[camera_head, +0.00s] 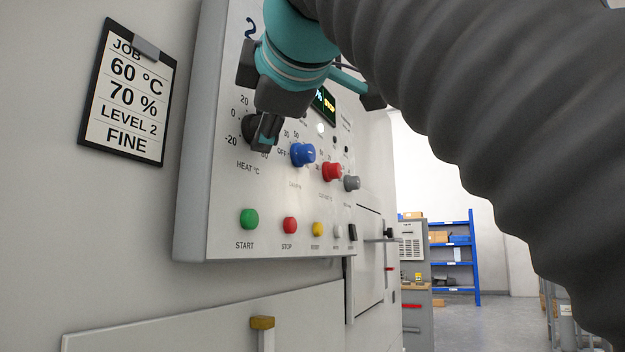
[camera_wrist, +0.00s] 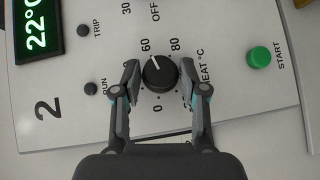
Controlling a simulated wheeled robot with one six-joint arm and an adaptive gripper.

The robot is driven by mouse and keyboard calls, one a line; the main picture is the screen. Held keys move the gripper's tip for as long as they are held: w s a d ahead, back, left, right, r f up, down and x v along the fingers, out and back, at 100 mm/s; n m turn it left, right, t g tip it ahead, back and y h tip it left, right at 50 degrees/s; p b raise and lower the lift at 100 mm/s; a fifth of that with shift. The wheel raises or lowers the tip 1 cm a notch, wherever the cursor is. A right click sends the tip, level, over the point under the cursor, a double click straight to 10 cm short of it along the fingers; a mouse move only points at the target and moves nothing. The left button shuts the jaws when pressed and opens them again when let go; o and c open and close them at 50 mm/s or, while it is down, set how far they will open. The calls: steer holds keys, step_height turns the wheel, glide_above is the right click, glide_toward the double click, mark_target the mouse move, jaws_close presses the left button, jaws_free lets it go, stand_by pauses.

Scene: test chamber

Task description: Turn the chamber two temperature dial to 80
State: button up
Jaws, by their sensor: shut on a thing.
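The black heat dial (camera_wrist: 160,75) sits on the light panel marked 2 in the wrist view. Its white pointer line points up and slightly left, close to the 60 mark; the 80 mark is to the right of that. My gripper (camera_wrist: 159,78) is shut on the dial, one finger on each side. In the head view my gripper (camera_head: 265,130) is at the dial above the HEAT °C label, and its fingers hide most of the dial. A green display (camera_wrist: 40,28) reads 22 °C.
A blue knob (camera_head: 303,154), red knob (camera_head: 332,171) and grey knob (camera_head: 352,183) are close right of the dial. Green START (camera_head: 249,218) and red STOP (camera_head: 290,225) buttons are below. A job card (camera_head: 128,92) at left reads 60 °C, 70 %, LEVEL 2, FINE.

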steer(key=shift+f+m+g, duration=0.1)
steer(key=shift+m+g, duration=0.2)
stand_by(0.6)
steer(key=o, duration=1)
steer(key=shift+c, duration=0.2)
steer(key=v, duration=1.2)
steer(key=shift+a, duration=0.1)
